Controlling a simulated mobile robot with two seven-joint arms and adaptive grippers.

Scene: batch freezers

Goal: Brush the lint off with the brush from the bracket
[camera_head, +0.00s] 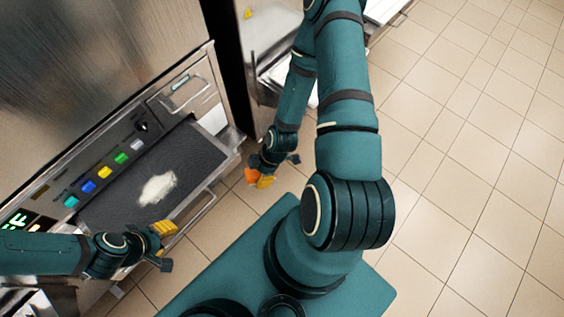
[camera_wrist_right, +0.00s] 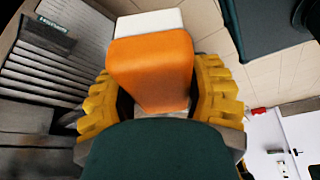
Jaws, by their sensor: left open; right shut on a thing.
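The lint is a pale, fluffy patch (camera_head: 157,188) on the dark panel (camera_head: 190,152) of the steel freezer, in the head view. The brush (camera_wrist_right: 152,62) is an orange block with a white end (camera_wrist_right: 148,22), in the right wrist view. My right gripper (camera_head: 259,179) is shut on it; a bit of orange shows at its fingers in the head view. It is to the right of the panel, apart from the lint. My left gripper (camera_head: 165,245) is open and empty near the panel's lower front edge. I cannot make out the bracket for certain.
A control strip with coloured buttons (camera_head: 104,172) runs along the panel's upper left side. A metal rail (camera_head: 190,215) borders its front. A second steel unit (camera_head: 270,30) stands behind my right arm. The tiled floor (camera_head: 470,150) is clear on the right.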

